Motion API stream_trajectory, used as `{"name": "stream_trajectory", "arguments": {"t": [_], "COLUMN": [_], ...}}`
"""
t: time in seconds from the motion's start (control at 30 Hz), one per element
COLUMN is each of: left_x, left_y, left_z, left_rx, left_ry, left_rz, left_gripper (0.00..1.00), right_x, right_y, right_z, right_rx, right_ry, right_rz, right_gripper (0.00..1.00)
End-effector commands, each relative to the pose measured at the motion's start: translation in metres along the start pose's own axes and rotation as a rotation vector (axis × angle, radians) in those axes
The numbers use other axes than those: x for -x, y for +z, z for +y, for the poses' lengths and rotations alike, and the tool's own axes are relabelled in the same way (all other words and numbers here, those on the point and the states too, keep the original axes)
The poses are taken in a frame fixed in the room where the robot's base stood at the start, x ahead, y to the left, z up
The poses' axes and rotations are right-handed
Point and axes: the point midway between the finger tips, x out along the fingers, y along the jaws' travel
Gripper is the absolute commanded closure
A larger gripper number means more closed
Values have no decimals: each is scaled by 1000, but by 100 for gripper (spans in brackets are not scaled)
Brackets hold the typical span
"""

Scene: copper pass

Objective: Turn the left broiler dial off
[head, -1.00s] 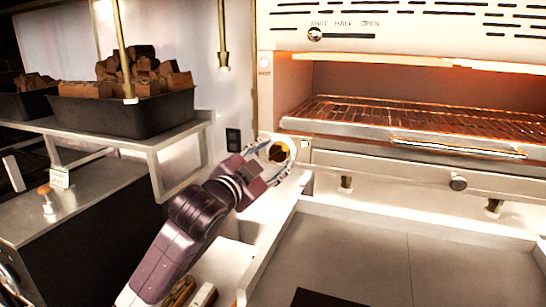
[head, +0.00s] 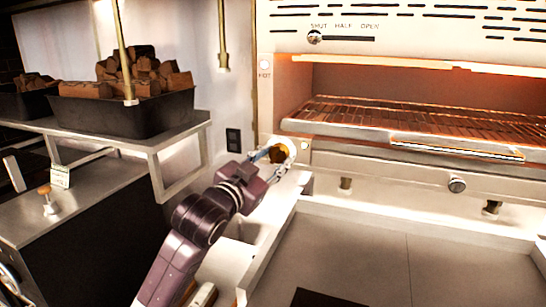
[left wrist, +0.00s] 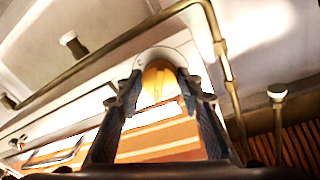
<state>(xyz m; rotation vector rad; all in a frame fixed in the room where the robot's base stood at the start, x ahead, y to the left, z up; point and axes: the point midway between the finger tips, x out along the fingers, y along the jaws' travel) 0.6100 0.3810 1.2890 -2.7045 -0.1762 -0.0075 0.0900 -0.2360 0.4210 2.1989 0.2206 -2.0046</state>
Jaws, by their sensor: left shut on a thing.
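The left broiler dial (head: 277,154) is a round brass-coloured knob on a pale round plate at the left end of the broiler front. It also shows in the left wrist view (left wrist: 158,82), with a raised bar across its face. My left gripper (head: 279,152) is at the dial, one finger on each side, shut on it. In the left wrist view its two dark fingers (left wrist: 160,92) flank the knob and partly hide its edges. My right gripper is in neither view.
The broiler's glowing grate (head: 420,122) is to the right of the dial. A smaller round knob (head: 457,185) is on the lower front rail. A black wood-filled tray (head: 125,118) stands on a metal shelf at left. A brass rail (left wrist: 100,52) passes near the gripper.

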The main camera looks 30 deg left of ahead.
Motion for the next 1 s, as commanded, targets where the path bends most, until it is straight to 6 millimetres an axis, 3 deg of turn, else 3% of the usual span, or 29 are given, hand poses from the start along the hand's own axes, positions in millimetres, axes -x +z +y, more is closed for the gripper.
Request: {"name": "stream_trajectory", "arguments": {"t": [0.5, 1.0], "left_x": [0, 0], "left_y": [0, 1], "left_z": [2, 3], "left_rx": [434, 597], "left_ry": [-33, -46], "left_rz": [37, 53], "left_gripper": [90, 90], "right_x": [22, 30], "right_y": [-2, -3], "right_z": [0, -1], "right_rx": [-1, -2], "right_ry": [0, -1], "right_rz": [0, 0], "right_gripper": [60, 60]}}
